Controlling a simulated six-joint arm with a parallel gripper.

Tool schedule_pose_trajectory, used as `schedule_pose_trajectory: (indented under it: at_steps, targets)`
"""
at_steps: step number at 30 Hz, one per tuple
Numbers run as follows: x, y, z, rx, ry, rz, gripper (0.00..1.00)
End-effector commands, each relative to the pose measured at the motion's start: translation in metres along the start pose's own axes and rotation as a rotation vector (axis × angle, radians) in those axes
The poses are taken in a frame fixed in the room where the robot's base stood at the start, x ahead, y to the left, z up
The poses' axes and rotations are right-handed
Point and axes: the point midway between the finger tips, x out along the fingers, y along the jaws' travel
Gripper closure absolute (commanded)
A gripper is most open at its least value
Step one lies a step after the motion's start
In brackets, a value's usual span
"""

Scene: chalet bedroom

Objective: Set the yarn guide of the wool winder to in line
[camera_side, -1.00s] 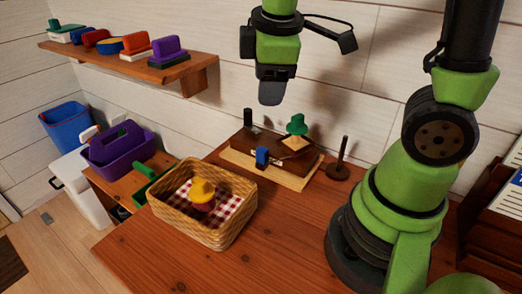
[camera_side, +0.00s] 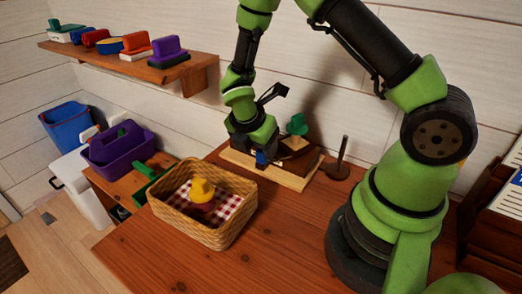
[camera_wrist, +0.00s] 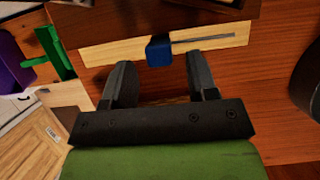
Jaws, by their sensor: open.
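The wool winder is a dark brown block on a pale wooden base (camera_side: 292,180), standing at the back of the table. On its front is a blue knob (camera_side: 262,159), which I take as the yarn guide's handle. In the wrist view the blue knob (camera_wrist: 159,50) has a thin metal rod reaching right, roughly along the base's long edge. A green knob (camera_side: 297,124) sits over a tan piece on the winder. My gripper (camera_side: 261,150) is low at the winder, hiding its left part. In the wrist view my gripper (camera_wrist: 159,62) is open, its fingers either side of the blue knob, with gaps.
A wicker basket (camera_side: 190,225) with a checked cloth and a yellow-topped item stands in front. A dark post (camera_side: 343,155) stands right of the winder. A purple caddy (camera_side: 115,145) is at left. The table front is clear.

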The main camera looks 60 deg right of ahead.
Motion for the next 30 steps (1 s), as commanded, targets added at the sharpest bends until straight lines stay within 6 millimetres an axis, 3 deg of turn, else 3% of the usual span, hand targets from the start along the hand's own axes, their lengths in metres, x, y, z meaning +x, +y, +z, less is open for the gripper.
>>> schedule_pose_trajectory:
  at_steps: [6, 15, 16, 23, 30]
  targets:
    - [0.023, 0.0, 0.0, 0.001, 0.0, -0.001, 0.47]
    - [0.026, 0.0, 0.0, 0.003, 0.001, 0.001, 0.47]
    - [0.026, 0.0, 0.0, 0.003, 0.001, 0.001, 0.49]
    - [0.025, 0.0, 0.0, 0.002, 0.0, 0.001, 1.0]
    - [0.026, -0.006, 0.001, 0.0, -0.005, 0.0, 1.0]
